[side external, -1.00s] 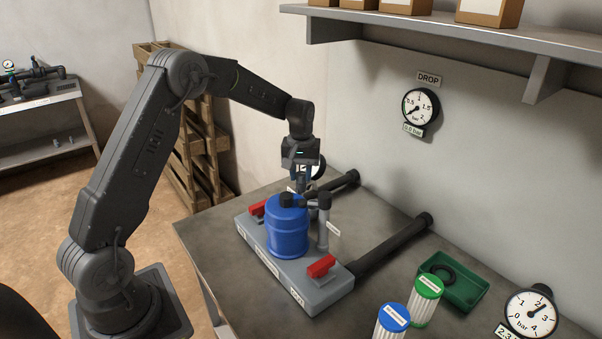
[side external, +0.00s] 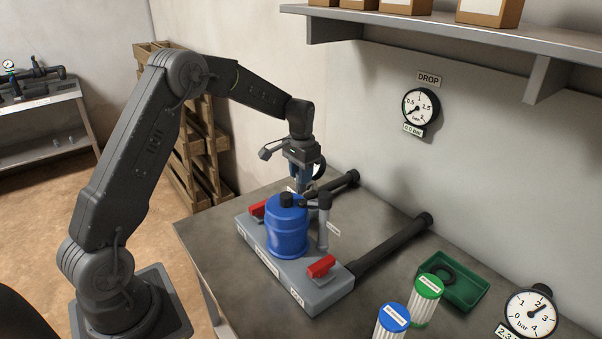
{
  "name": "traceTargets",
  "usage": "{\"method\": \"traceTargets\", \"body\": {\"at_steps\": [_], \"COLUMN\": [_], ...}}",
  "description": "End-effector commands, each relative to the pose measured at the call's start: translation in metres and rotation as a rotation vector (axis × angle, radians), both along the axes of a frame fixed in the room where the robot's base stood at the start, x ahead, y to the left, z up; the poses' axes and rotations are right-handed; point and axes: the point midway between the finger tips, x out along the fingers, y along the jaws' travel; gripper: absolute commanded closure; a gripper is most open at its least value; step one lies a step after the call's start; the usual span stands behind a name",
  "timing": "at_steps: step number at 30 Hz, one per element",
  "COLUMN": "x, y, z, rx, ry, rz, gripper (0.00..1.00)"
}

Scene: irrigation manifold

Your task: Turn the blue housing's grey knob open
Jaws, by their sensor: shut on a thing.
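The blue housing (side external: 287,232) stands upright on a grey manifold block (side external: 325,293), with a dark fitting (side external: 287,199) on its top. My gripper (side external: 303,186) points down just behind the housing's top. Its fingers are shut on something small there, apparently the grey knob. The knob itself is hidden by the fingers and the housing, so its angle cannot be read.
Red handles sit at the block's near end (side external: 321,266) and far end (side external: 258,208). A grey upright pipe (side external: 323,225) stands close right of the housing. Black pipes (side external: 395,245) run toward the wall. A green tray (side external: 462,290) and filter cartridges (side external: 394,318) stand at the right.

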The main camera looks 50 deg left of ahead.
Motion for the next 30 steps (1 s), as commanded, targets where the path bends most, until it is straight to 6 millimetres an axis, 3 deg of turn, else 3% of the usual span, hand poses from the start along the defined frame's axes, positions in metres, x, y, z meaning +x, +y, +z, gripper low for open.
{"method": "traceTargets", "body": {"at_steps": [19, 20, 27, 30], "x": [0.0011, 0.0011, 0.0006, 0.0005], "y": [0.0002, 0.0002, 0.0000, 0.0000], "z": [0.0017, 0.0017, 0.0009, 0.0006], "rx": [0.002, 0.002, 0.001, 0.001], "ry": [-0.005, -0.005, -0.003, -0.002], "rz": [-0.055, -0.055, -0.053, -0.053], "gripper": [0.93, 0.69, 0.46, 0.44]}}
